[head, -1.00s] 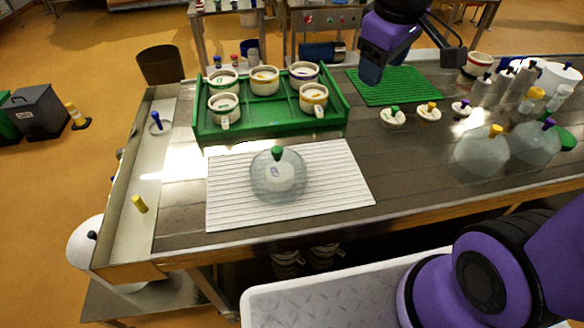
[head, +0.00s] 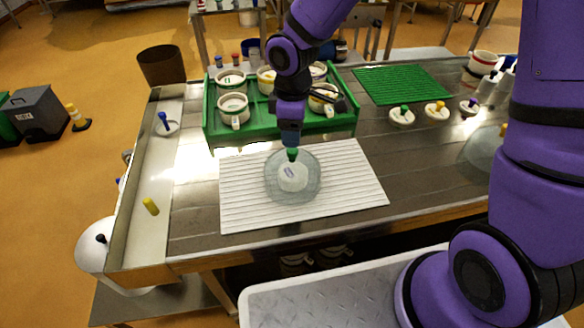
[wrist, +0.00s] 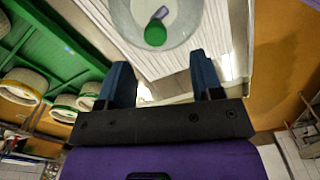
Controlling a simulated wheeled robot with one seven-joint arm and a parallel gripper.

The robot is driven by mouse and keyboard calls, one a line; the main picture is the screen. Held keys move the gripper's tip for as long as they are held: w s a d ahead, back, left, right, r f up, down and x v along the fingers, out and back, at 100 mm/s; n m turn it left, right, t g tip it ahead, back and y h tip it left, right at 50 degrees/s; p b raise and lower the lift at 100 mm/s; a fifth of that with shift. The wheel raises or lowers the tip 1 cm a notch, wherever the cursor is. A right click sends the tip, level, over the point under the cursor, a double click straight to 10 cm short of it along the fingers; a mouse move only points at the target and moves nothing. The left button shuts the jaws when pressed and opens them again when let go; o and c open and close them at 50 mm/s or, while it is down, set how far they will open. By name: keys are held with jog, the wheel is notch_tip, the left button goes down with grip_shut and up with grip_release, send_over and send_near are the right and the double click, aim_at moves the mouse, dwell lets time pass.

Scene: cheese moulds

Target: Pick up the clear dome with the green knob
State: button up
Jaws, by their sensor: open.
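The clear dome (head: 311,189) stands on the white ribbed mat (head: 245,200) and covers a white round cheese (head: 292,178). Its green knob (head: 292,154) shows just below my gripper (head: 291,140) in the head view. In the wrist view the green knob (wrist: 155,34) lies beyond and between the two blue fingers of my gripper (wrist: 158,78). The fingers are apart with nothing between them. The lower part of the dome (wrist: 185,30) is cut off by the frame's top edge there.
A green tray (head: 225,143) with several white moulds stands right behind the mat. A green ribbed mat (head: 400,86) and small knobbed lids (head: 402,117) are to the right. Bare steel surrounds the mat.

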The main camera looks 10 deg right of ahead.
aim_at(293, 150)
jog(key=shift+w+d+f, duration=0.1)
jog(key=shift+w+f, duration=0.05)
jog(key=shift+f, duration=1.95)
jog(key=shift+w+f, duration=0.1)
jog(key=shift+f, duration=1.95)
grip_shut()
